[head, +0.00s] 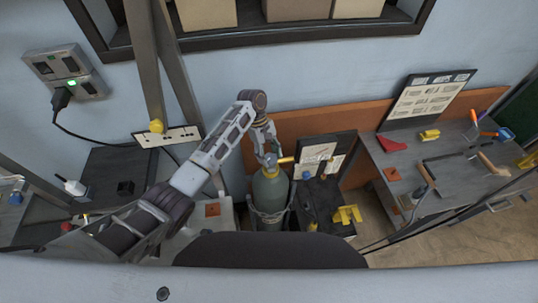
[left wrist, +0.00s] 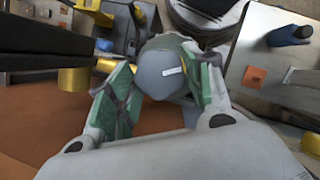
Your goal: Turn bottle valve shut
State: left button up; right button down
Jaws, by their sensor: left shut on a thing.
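A green gas bottle (head: 270,192) stands upright in the middle of the head view, with a brass-coloured outlet (head: 287,160) at its top right. My left gripper (head: 267,155) reaches down onto the top of the bottle. In the left wrist view, its green-padded fingers stand on both sides of a round grey valve knob (left wrist: 162,78) with a small white mark, and are shut on it. The brass outlet also shows in the left wrist view (left wrist: 106,65). The valve stem under the knob is hidden. My right gripper is not in view.
A dark cart (head: 327,205) with a yellow item (head: 347,214) stands close to the right of the bottle. A workbench (head: 440,170) with tools is further right. A wall socket (head: 66,72) with a plugged-in cable is at upper left.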

pick_arm(q)
jog(key=m, duration=0.2)
jog(key=m+y, duration=0.2)
jog(key=m, duration=0.1)
jog(key=shift+w+d+m+g, duration=0.1)
jog(key=shift+d+m+g, duration=0.2)
jog(key=shift+g, duration=0.1)
jog(key=m+y, duration=0.1)
jog(key=m, duration=0.2)
jog(key=m+y, duration=0.1)
jog(key=m, duration=0.2)
jog(key=shift+d+y, duration=0.15)
jog(key=shift+y, duration=0.15)
jog(key=m+y, duration=0.1)
jog(key=m, duration=0.2)
jog(key=m+t, duration=0.1)
jog(key=m, duration=0.2)
jog(key=shift+d+y, duration=0.2)
jog(key=shift+y, duration=0.2)
jog(key=m, duration=0.2)
jog(key=m+t, duration=0.1)
jog(key=m, duration=0.1)
jog(key=m+t+y, duration=0.1)
jog(key=m, duration=0.1)
jog(key=shift+s, duration=0.35)
jog(key=shift+d+m, duration=0.1)
jog(key=shift+m, duration=0.2)
jog(key=o, duration=1)
jog(key=shift+o, duration=0.2)
